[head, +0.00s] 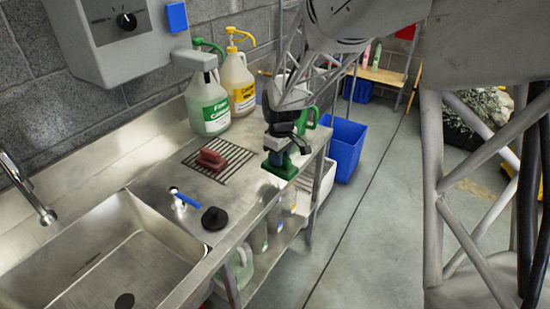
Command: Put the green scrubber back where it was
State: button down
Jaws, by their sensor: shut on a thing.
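The green scrubber (280,167) is a small green block just below my gripper (284,150), over the right part of the steel counter near its edge. My gripper is shut on it; the fingers hide its upper part. I cannot tell whether its underside touches the counter. A dark slatted grate (233,172) lies in the counter to the left of the scrubber. A red scrubber (211,160) lies on that grate, with bare slats to its right.
A green-labelled jug (208,105) and a yellow-labelled jug (238,84) stand behind the grate by the wall. A blue-handled valve (186,200), black plug (214,218) and sink (110,255) are at front left. A blue bin (346,148) stands right of the counter.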

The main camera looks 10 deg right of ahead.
aim_at(282, 172)
jog(key=shift+s+f+n, duration=0.25)
jog(key=shift+s+f, duration=0.1)
jog(key=shift+s, duration=0.45)
jog(key=shift+s+f+n, duration=0.25)
jog(key=shift+s+f, duration=0.1)
jog(key=shift+s, duration=0.45)
jog(key=w, duration=0.5)
jog(key=w+f, duration=0.1)
jog(key=w, duration=1)
jog(key=shift+a+f, duration=0.2)
jog(key=shift+f, duration=0.05)
jog(key=shift+f, duration=0.1)
jog(key=shift+f, duration=1.65)
jog(key=shift+f, duration=0.15)
jog(key=c, duration=0.9)
grip_release()
